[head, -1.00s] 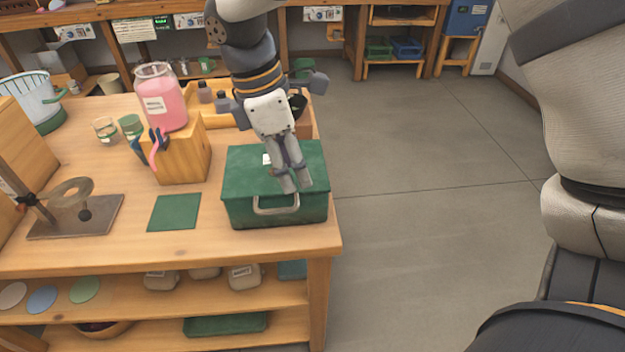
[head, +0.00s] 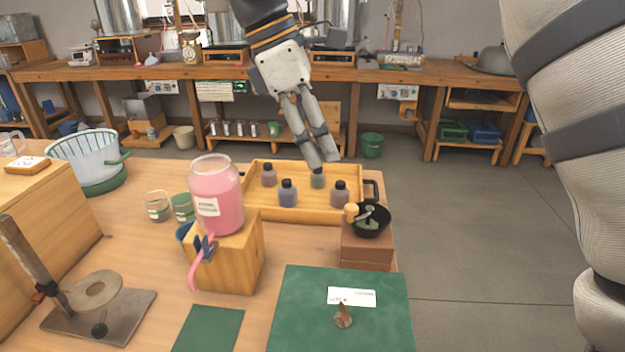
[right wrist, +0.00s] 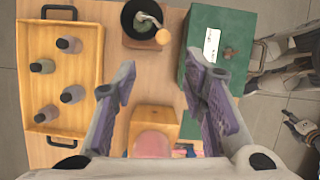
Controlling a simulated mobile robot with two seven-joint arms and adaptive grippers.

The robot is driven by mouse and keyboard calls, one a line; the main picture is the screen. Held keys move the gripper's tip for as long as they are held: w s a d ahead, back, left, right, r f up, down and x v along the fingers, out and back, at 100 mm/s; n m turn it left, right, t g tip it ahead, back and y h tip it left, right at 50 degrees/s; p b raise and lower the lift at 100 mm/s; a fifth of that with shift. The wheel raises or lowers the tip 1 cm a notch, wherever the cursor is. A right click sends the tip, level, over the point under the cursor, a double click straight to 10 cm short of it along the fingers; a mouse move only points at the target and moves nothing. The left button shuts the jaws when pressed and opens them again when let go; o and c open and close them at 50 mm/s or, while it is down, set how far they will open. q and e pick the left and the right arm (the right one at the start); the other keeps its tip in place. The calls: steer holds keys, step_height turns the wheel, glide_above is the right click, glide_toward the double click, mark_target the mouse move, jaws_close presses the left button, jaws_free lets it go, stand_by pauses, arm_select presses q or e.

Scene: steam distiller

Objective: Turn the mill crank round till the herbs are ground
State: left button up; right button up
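The mill is a black bowl (head: 374,226) on a brown block (head: 366,252) near the table's right edge. Its metal crank ends in a pale wooden knob (head: 351,212). In the right wrist view the mill bowl (right wrist: 136,25) is at the top, with the knob (right wrist: 163,37) on its right. The herbs cannot be told clearly inside. My right gripper (head: 325,163) is open and empty, fingers pointing down, left of and above the mill in the head view. Its spread fingers also show in the right wrist view (right wrist: 161,88). A gripper-like part (right wrist: 300,130), perhaps my left gripper, shows small at the right edge there.
A wooden tray (head: 262,205) with several dark-capped bottles lies left of the mill. A green box (head: 300,310) with a white label is in front. A pink jar (head: 217,195) stands on a wooden block (head: 235,262). Open floor lies to the right.

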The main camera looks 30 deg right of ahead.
mark_target(351, 206)
steer(key=x, duration=0.7)
steer(key=p+x, duration=0.1)
steer(key=x, duration=0.3)
steer(key=shift+s+d, duration=0.15)
steer(key=shift+s, duration=0.25)
jaws_close()
